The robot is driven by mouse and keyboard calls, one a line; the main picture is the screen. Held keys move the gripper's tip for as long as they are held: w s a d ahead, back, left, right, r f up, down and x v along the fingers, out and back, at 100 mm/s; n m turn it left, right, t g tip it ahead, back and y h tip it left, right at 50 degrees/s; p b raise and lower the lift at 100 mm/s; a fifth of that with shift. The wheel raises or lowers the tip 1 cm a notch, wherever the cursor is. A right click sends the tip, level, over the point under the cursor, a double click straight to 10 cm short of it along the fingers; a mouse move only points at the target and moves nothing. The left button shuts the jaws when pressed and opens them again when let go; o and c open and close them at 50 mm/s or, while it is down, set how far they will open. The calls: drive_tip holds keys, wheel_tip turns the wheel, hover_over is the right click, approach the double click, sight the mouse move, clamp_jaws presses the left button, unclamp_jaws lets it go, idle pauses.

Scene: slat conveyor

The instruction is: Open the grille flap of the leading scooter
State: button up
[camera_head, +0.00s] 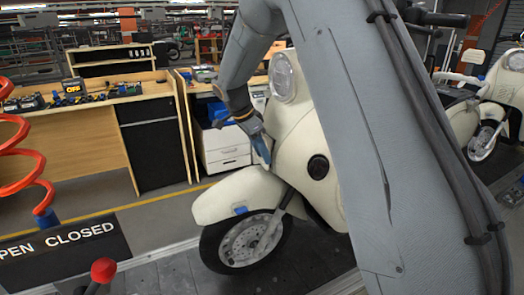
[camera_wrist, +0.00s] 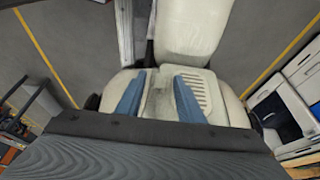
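The cream leading scooter (camera_head: 312,150) stands in the middle of the head view, its front wheel toward the lower left. My gripper (camera_head: 264,150) is at the front of its leg shield, above the front fender. In the wrist view my gripper (camera_wrist: 158,95) has two blue fingers spread apart, pointing at the scooter front. A slotted grille flap (camera_wrist: 203,92) shows beside the right finger, partly covered by it. A shaded cream surface lies between the fingers. I cannot tell whether the fingers touch it or whether the flap stands ajar. The front fender (camera_wrist: 193,25) shows at the top.
A second cream scooter (camera_head: 500,85) stands at the right. Wooden workbenches (camera_head: 90,110) and a white drawer cabinet (camera_head: 226,148) stand behind. An OPEN CLOSED sign (camera_head: 60,250), a red knob (camera_head: 103,270) and an orange coiled hose (camera_head: 15,150) are at the left. My arm hides much of the scooter.

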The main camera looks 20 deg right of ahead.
drive_tip(key=shift+f, duration=0.1)
clamp_jaws()
idle(0.3)
